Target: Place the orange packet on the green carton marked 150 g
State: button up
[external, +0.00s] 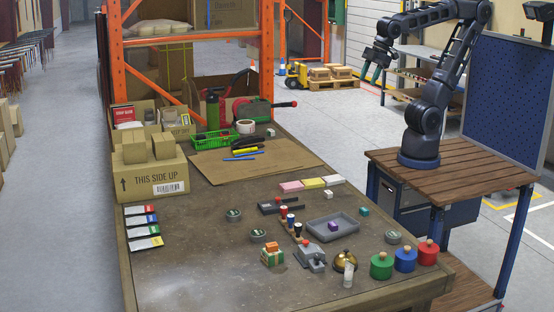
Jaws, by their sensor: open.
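A small stack or group of orange and green packs stands near the front middle of the workbench. An orange piece, perhaps the orange packet (271,246), shows at its top. A green part, perhaps the green carton (275,256), shows just below it. They look touching, but they are too small to tell how they are stacked, and no 150 g mark is readable. My gripper (374,67) is open and empty, high at the upper right, far from the packs and clear of the bench.
Left of the packs is a round tin (257,235); right of them are a grey stapler-like device (311,257) and a brass bell (344,261). A grey tray (333,228) lies behind. The bench's front left (190,275) is free. A carton (150,178) stands at the back left.

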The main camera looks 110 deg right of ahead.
jog(key=s+f+m, duration=0.2)
jog(key=s+m, duration=0.1)
jog(key=s, duration=0.3)
jog(key=shift+d, duration=0.45)
jog(key=shift+f, duration=0.1)
dwell(1.2)
